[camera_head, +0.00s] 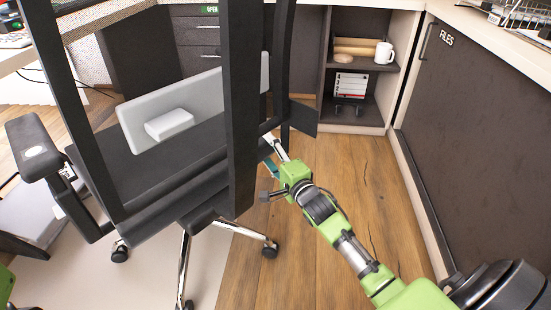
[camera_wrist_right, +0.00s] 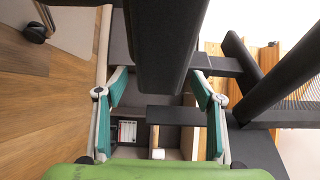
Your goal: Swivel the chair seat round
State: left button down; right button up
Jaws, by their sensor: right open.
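The black office chair (camera_head: 165,195) stands at the left, its open back frame toward me. Its left armrest (camera_head: 33,150) and right armrest (camera_head: 303,115) stick out at the sides. My right gripper (camera_head: 275,157) is open at the chair's right side, beside the back post and just below the right armrest. In the right wrist view its two teal-padded fingers (camera_wrist_right: 158,78) are spread, with a thick dark chair bar (camera_wrist_right: 165,45) in the space between them. I cannot tell whether they touch it. My left gripper is not in view.
A pale panel with a small white block (camera_head: 170,124) shows through the chair frame. Shelves (camera_head: 355,75) with a white mug (camera_head: 384,52) stand behind; a dark cabinet (camera_head: 475,140) closes off the right. Wood floor (camera_head: 345,180) is clear between chair and cabinet.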

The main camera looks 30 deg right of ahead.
jog(key=shift+s, duration=2.05)
